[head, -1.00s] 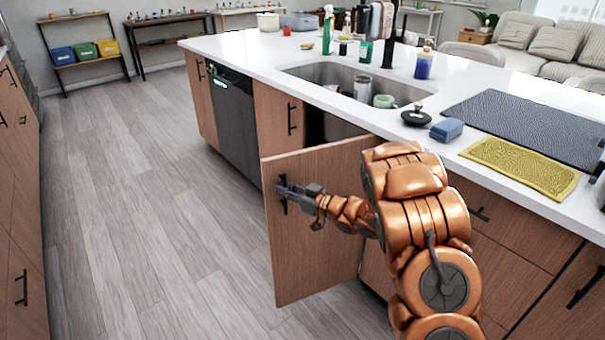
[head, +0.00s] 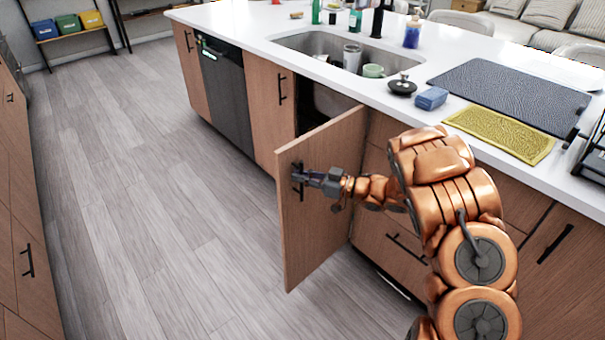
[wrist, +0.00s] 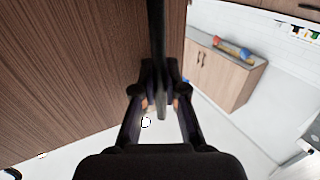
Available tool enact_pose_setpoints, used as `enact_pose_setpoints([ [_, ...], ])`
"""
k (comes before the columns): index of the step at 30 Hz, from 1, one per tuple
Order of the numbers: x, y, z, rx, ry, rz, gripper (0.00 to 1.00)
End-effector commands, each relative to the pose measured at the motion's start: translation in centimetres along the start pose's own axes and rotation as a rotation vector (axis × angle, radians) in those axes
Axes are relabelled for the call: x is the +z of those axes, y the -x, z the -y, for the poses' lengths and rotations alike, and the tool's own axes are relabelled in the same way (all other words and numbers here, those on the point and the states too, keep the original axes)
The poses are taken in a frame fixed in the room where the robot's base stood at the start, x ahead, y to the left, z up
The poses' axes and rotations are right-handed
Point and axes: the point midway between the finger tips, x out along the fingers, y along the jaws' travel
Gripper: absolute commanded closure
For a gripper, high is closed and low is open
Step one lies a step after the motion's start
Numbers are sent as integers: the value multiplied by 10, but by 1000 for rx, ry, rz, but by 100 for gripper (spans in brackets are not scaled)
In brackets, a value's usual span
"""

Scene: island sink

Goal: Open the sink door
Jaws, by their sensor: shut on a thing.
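The sink door (head: 318,215) is a wood-grain cabinet panel below the sink (head: 335,50). It stands swung out from the island, with a dark opening (head: 318,105) showing behind it. My gripper (head: 303,176) is at the door's black vertical handle, near its free edge. In the wrist view the handle (wrist: 158,45) runs down between the two fingers (wrist: 160,90), which are shut on it. The door face (wrist: 75,70) fills the left of that view. Part of the handle is hidden by the fingers.
A dishwasher (head: 226,95) and a second closed door (head: 268,108) are left of the opening. Drawers (head: 390,240) lie right of the door, partly behind my arm. The wood floor (head: 150,200) to the left is clear.

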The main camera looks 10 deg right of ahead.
Motion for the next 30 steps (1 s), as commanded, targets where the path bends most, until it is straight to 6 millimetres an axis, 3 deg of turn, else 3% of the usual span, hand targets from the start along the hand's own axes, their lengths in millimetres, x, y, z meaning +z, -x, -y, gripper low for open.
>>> enact_pose_setpoints([
  [11,-1,-3,2,-5,1,-2,100],
  [12,-1,-3,2,-5,2,-2,85],
  [15,-1,-2,1,-4,2,-2,77],
  [25,0,1,0,1,1,-1,77],
  [30,-1,16,-1,2,2,-2,77],
])
